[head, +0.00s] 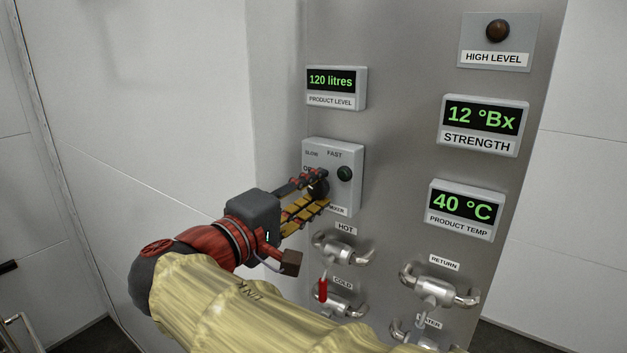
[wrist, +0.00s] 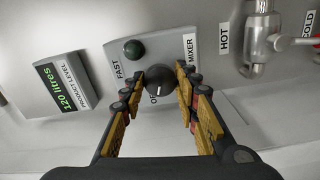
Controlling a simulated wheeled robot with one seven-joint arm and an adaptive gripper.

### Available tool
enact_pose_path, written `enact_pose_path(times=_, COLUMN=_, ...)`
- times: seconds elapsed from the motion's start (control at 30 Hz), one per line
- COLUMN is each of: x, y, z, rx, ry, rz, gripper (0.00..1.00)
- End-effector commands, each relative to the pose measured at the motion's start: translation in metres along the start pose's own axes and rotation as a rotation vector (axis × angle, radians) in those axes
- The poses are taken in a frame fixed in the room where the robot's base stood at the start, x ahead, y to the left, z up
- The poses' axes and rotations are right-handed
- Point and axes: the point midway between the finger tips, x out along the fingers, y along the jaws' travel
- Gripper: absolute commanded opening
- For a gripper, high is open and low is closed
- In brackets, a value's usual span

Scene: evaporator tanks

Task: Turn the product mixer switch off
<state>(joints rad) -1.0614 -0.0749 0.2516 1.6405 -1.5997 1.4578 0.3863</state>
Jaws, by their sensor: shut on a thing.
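The mixer switch box (head: 346,151) is a grey plate on the steel panel, with SLOW, FAST and MIXER labels. Its black round knob (wrist: 159,80) has a pale pointer mark and sits between my gripper's fingertips. A dark green lamp (head: 345,173) is right of the knob; it also shows in the wrist view (wrist: 134,49) and looks unlit. My gripper (head: 322,190) is shut on the knob, one finger on each side. The fingers hide part of the box's lettering in the head view, including most of the OFF label.
Above the box is the product level display (head: 335,86), reading 120 litres. Below are the HOT valve (head: 342,249) and the COLD valve with a red handle (head: 323,289). Strength (head: 485,125) and temperature (head: 465,209) displays and a RETURN valve (head: 439,287) stand to the right.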

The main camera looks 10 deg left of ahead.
Motion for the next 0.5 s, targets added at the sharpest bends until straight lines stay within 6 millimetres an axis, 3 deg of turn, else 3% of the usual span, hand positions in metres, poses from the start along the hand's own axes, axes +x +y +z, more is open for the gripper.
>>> enact_pose_path(times=0.5, x=-0.0001, y=0.0005, z=-0.0006, rx=-0.308, ry=0.001, rz=-0.001, gripper=0.06)
